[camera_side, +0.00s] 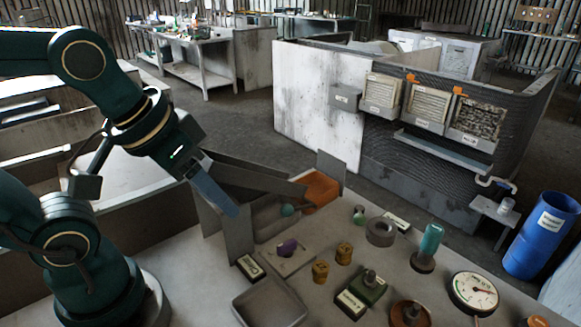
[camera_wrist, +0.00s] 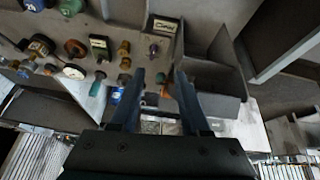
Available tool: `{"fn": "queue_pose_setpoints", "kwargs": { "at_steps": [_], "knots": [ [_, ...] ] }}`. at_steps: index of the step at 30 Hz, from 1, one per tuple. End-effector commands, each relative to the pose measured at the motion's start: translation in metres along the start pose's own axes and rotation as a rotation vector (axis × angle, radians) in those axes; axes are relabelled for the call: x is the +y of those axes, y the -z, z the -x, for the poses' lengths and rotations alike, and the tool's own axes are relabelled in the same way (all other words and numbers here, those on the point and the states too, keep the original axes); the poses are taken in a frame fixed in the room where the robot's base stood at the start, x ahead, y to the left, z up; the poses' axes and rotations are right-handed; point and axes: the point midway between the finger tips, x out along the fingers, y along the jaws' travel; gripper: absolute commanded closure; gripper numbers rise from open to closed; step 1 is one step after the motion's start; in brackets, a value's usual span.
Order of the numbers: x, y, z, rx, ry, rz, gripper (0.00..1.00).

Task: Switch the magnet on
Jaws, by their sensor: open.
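My gripper (camera_side: 222,200) is open and empty, above the left side of the bench, near a grey bin. In the wrist view my gripper (camera_wrist: 160,76) shows its two fingers apart with nothing between them. No part is clearly marked as the magnet; the labels are too small to read. A dark green box (camera_side: 376,289) with a round knob on top and a label plate stands at the front middle of the bench. A purple knob (camera_side: 287,248) sits on a grey plate to its left, closer to my gripper. My gripper is apart from both. I cannot tell any switch's setting.
An open grey tray (camera_side: 270,307) lies at the front. Brass pieces (camera_side: 320,272), a grey ring (camera_side: 381,232), a green-handled tool (camera_side: 428,246), a dial gauge (camera_side: 473,292) and a copper-coloured round piece (camera_side: 410,314) stand around. Sheet-metal walls and an orange tray (camera_side: 320,188) lie behind.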

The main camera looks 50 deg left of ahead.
Motion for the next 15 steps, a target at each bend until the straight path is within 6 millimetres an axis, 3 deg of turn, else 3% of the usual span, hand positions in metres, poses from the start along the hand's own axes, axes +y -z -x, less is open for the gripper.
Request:
{"fn": "queue_pose_setpoints", "kwargs": {
  "at_steps": [9,15],
  "knots": [
    [0.008,0.034,-0.040,-0.208,0.005,-0.100,0.54],
    [0.012,0.046,-0.074,-0.322,0.001,-0.158,0.54]
  ]
}}
